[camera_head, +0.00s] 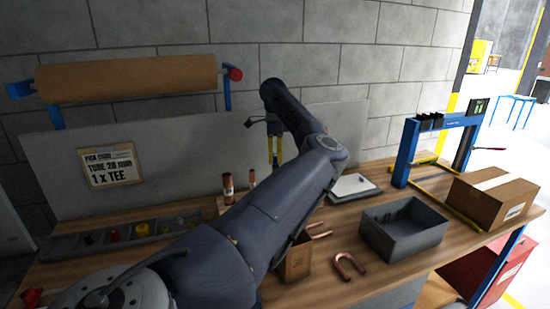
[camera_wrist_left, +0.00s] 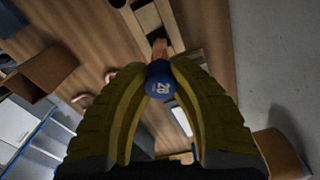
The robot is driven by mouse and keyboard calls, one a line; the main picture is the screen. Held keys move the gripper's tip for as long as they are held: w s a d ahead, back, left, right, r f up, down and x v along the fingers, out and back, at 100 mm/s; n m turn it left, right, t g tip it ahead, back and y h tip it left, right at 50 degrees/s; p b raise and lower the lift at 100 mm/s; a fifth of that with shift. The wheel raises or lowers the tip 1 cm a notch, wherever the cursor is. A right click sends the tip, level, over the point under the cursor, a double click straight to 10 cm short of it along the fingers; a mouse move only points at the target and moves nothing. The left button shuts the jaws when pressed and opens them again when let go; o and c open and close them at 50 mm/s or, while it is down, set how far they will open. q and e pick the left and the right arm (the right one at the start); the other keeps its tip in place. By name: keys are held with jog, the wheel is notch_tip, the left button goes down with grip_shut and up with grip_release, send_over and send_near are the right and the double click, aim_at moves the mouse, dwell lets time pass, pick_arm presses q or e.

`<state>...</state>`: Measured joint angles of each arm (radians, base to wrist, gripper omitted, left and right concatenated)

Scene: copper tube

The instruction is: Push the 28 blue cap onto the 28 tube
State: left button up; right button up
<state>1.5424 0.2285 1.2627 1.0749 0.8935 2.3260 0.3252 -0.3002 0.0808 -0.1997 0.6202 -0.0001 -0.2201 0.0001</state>
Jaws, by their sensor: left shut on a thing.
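The blue cap marked 28 (camera_wrist_left: 160,84) sits between the yellow fingertips of my left gripper (camera_head: 275,150), which is shut on it. The fingers also show in the left wrist view (camera_wrist_left: 159,70). A copper tube (camera_wrist_left: 158,47) shows just beyond the cap, roughly in line with it; I cannot tell whether they touch. In the head view the cap cannot be made out. Two upright copper tubes (camera_head: 228,188) (camera_head: 251,179) stand left of my left gripper; their sizes are not readable. My arm hides part of the bench. My right gripper is not in view.
A long grey tray (camera_head: 90,253) with coloured caps lies at the left. A cardboard box (camera_head: 297,262), a U-shaped copper pipe (camera_head: 348,268), a grey bin (camera_head: 404,240), a white-topped device (camera_head: 354,187) and a blue frame (camera_head: 407,152) stand to the right. A wall board (camera_head: 110,165) stands behind.

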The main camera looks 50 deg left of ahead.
aim_at(275, 166)
pick_arm(q)
jog(key=shift+f, duration=1.85)
jog(key=o, duration=0.8)
notch_tip(275, 166, up, 12)
jog(key=shift+r, duration=0.1)
dwell(0.5)
